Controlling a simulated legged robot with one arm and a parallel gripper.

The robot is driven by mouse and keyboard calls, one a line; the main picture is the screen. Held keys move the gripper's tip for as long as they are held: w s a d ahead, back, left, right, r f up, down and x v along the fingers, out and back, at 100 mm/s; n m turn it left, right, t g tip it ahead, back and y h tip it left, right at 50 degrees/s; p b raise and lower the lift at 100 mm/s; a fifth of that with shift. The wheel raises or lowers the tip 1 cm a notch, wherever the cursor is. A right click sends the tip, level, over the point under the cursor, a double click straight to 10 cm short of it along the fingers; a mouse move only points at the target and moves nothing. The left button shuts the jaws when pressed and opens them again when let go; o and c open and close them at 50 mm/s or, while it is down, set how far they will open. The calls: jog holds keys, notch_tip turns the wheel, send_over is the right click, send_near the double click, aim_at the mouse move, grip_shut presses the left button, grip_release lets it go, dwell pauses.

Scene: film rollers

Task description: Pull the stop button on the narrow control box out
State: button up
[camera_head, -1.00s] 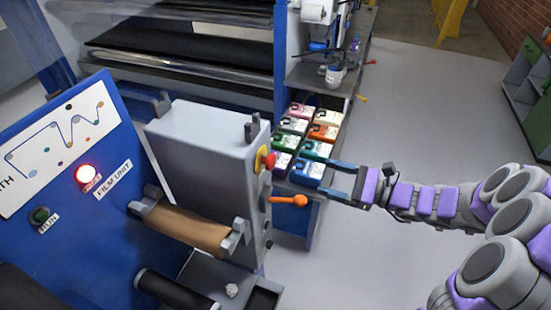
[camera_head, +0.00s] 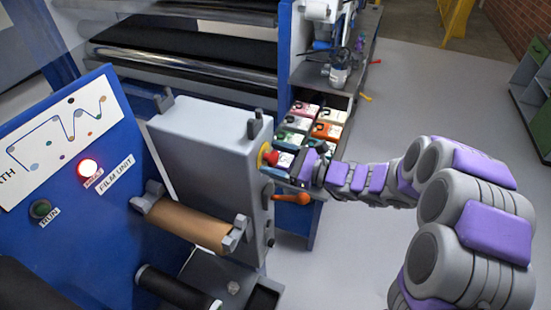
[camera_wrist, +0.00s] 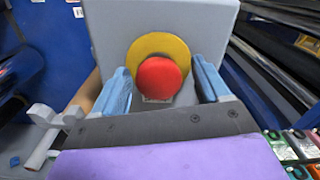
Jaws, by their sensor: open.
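The narrow control box (camera_head: 205,150) is a tall grey housing in the middle of the head view. Its red stop button (camera_head: 270,156) sits on a yellow collar on the right-hand face. In the wrist view the red button (camera_wrist: 159,78) is straight ahead, with the yellow collar (camera_wrist: 150,42) around its upper part. My gripper (camera_wrist: 163,86) is open, with one blue finger on each side of the button. A small gap shows between the button and each finger. In the head view my gripper (camera_head: 287,165) is at the button's right, its fingers partly hidden.
An orange-knobbed lever (camera_head: 303,199) sticks out below the button, close under my gripper. A tray of coloured cartridges (camera_head: 327,130) lies behind my wrist. A blue panel (camera_head: 100,210) with a lit red lamp (camera_head: 88,170) stands left. Floor at right is open.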

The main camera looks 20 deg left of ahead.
jog(key=shift+a, duration=0.4)
